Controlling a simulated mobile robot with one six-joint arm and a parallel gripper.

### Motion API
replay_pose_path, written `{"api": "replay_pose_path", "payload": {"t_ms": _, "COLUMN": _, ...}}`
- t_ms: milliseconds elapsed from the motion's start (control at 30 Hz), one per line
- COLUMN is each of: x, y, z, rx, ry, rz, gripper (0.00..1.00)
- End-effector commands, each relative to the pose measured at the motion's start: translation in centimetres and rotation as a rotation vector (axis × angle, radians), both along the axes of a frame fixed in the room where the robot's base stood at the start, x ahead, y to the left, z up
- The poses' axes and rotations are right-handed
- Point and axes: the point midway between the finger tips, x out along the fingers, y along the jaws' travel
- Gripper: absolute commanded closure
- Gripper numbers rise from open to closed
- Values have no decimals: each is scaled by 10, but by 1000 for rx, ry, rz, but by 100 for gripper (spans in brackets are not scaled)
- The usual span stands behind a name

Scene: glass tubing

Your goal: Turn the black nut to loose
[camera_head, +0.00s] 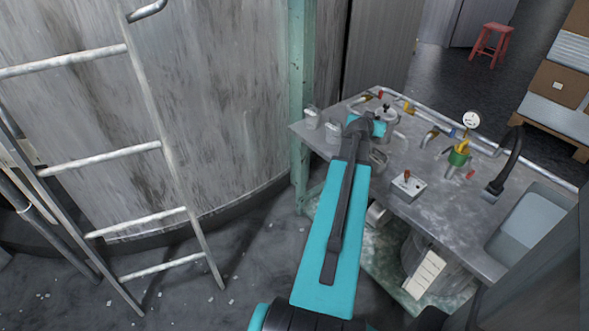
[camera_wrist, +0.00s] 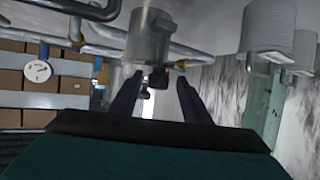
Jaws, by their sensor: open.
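In the wrist view a small black piece (camera_wrist: 158,79), which looks like the black nut, shows at the end of a grey metal cylinder (camera_wrist: 150,38). My gripper (camera_wrist: 160,90) is open, with its two dark fingers apart on either side of the black piece in the picture. I cannot tell whether they reach it or touch it. In the head view my gripper (camera_head: 360,125) is over the far left part of the metal bench (camera_head: 435,228), beside the grey cylinder (camera_head: 388,114). The black nut cannot be made out in that view.
Pipes run along the bench's back edge, with a pressure gauge (camera_head: 471,120) and a green-and-yellow fitting (camera_head: 459,155). A small box with a red-brown knob (camera_head: 408,188) stands in front. Two pale canisters (camera_head: 311,118) stand by the green post (camera_head: 301,90). A ladder (camera_head: 140,150) is at left.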

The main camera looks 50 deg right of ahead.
Motion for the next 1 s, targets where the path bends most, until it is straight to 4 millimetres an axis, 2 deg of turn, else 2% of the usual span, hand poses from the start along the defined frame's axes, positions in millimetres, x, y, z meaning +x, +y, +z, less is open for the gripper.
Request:
{"api": "replay_pose_path", "payload": {"t_ms": 567, "x": 2, "y": 0, "z": -2, "rx": -6, "ry": 1, "rz": -109, "gripper": 55}}
{"api": "replay_pose_path", "payload": {"t_ms": 1000, "x": 8, "y": -1, "z": 2, "rx": -9, "ry": 0, "rz": -281, "gripper": 55}}
